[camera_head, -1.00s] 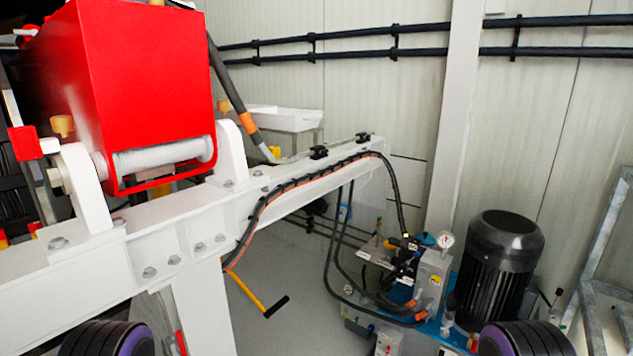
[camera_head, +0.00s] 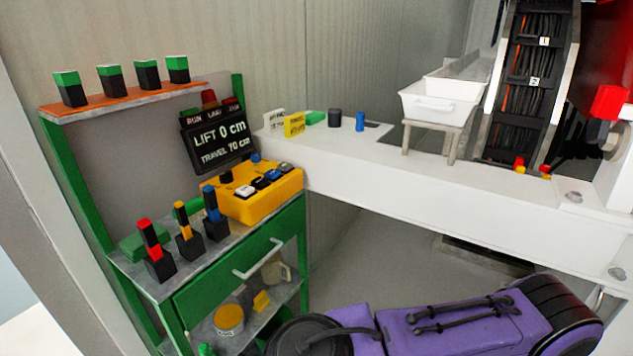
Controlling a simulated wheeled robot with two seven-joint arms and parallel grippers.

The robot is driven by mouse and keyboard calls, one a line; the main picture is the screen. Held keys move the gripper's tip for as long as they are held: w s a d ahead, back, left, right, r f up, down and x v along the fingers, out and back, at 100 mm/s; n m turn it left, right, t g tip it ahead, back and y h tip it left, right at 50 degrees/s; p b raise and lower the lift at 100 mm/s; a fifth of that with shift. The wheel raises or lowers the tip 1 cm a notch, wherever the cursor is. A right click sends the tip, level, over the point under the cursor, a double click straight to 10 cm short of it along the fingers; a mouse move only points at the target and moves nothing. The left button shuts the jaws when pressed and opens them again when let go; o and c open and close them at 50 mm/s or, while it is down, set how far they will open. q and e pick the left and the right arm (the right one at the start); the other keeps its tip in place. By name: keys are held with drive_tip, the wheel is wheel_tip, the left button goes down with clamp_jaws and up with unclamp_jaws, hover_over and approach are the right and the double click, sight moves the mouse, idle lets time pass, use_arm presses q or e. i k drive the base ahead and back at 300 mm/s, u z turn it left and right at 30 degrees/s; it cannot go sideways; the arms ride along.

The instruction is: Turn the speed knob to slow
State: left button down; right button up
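A yellow control box (camera_head: 252,193) sits on the top of a green cart at the left. It carries a black knob (camera_head: 226,177) at its left corner, a small blue knob (camera_head: 255,158) at the back, and several white, blue and black buttons or switches on top. Which one is the speed knob, and its setting, are too small to tell. A black display (camera_head: 217,137) behind the box reads "LIFT 0 cm" and "TRAVEL 70 cm", with RUN and LOAD-like labels above. Neither of my grippers shows; a purple and black part of my body fills the lower right.
The green cart (camera_head: 190,287) holds black holders with red, yellow and blue handles. Green-topped black blocks stand on its orange shelf (camera_head: 130,100). A white beam (camera_head: 400,185) runs rightward, bearing small parts and a white tray (camera_head: 440,106). Grey floor shows beneath the beam.

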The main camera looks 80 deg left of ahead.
sight(256, 158)
drive_tip(key=u, duration=0.6)
drive_tip(key=i, duration=0.15)
drive_tip(key=u, duration=2.65)
drive_tip(key=k, duration=0.6)
drive_tip(key=z, duration=0.55)
drive_tip(key=i, duration=0.7)
drive_tip(key=z, duration=0.35)
